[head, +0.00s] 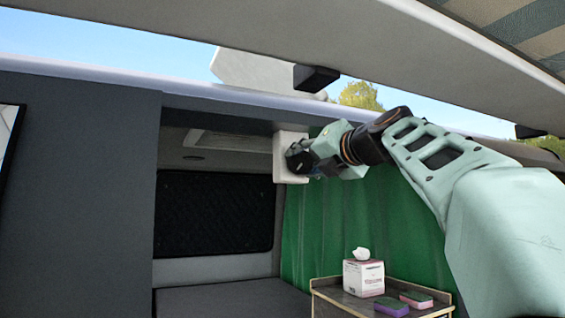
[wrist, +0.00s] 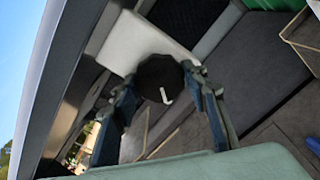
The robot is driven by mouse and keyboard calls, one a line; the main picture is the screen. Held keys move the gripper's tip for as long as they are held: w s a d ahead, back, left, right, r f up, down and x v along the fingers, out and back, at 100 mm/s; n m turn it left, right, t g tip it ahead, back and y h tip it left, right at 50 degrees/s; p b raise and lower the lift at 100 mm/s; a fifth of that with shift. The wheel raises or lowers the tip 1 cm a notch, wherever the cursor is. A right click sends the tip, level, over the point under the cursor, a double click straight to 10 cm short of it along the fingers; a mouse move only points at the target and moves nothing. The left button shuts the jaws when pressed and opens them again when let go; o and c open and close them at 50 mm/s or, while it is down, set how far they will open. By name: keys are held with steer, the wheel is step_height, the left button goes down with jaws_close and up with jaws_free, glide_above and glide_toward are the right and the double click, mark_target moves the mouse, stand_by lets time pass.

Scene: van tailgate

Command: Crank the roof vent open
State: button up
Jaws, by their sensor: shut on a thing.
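A white box (head: 291,140) hangs under the van's roof edge, at the top of the green curtain. In the wrist view the white box (wrist: 150,42) carries a round black knob (wrist: 158,72) with a small white pointer. My gripper (wrist: 163,85) has one finger on each side of the knob and is shut on it. In the head view my gripper (head: 298,160) covers the knob and part of the box. A pale panel (head: 265,73) stands tilted above the roof, probably the vent lid. A pale rectangular frame (head: 228,143) is in the ceiling inside.
A wooden shelf unit (head: 325,297) below right bears a tissue box (head: 363,277) and two sponges (head: 391,306). The raised tailgate (head: 330,38) hangs above my arm. A grey side panel (head: 80,200) stands at left. The space below my gripper is free.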

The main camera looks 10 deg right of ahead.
steer(key=o, duration=1.2)
steer(key=shift+c, duration=0.2)
